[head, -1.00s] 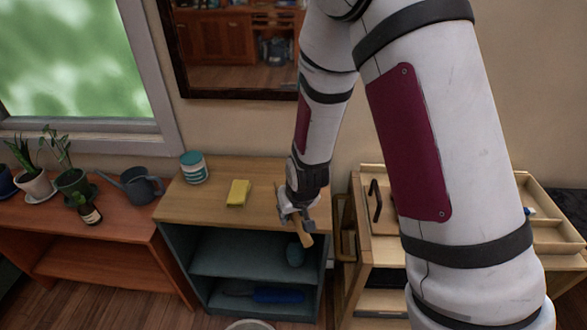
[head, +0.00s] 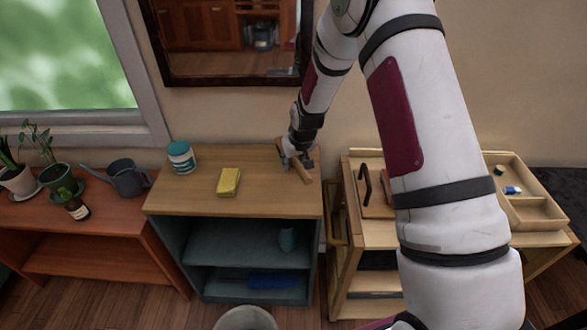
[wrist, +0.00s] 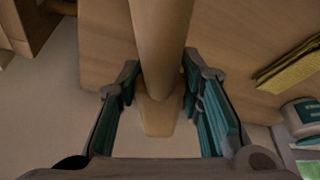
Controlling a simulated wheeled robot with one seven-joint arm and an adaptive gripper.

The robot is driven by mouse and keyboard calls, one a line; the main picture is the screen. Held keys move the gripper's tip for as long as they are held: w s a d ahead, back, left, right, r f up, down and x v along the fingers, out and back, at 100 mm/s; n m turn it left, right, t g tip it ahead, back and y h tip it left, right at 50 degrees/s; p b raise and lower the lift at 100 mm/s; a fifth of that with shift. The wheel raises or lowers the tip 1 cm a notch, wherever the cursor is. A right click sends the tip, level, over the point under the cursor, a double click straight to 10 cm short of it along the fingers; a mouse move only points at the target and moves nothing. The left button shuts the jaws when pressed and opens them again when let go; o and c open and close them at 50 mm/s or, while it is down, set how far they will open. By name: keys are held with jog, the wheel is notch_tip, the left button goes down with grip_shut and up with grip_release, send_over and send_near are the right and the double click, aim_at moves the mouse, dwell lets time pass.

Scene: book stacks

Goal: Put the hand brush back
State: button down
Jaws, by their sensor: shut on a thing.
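The hand brush (head: 298,172) is a pale wooden piece in my gripper (head: 291,158), over the right part of the wooden cabinet top (head: 250,192). In the wrist view, my gripper (wrist: 160,92) is shut with its teal-lined fingers on both sides of the brush's wooden body (wrist: 160,45). No bristles can be made out. I cannot tell whether the brush touches the top or is held just above it.
A yellow sponge (head: 228,182) and a teal-lidded tub (head: 181,157) stand on the cabinet top, left of my gripper. A wooden cart (head: 372,235) stands to the right. A watering can (head: 128,178) and plants are on the red-brown shelf (head: 110,219). A mirror (head: 225,82) hangs behind.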

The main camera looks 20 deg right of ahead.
jog(key=shift+w+d+f+p, duration=0.15)
jog(key=shift+f+p, duration=0.15)
jog(key=shift+f, duration=1.5)
jog(key=shift+f, duration=0.15)
jog(key=c, duration=1.1)
grip_release()
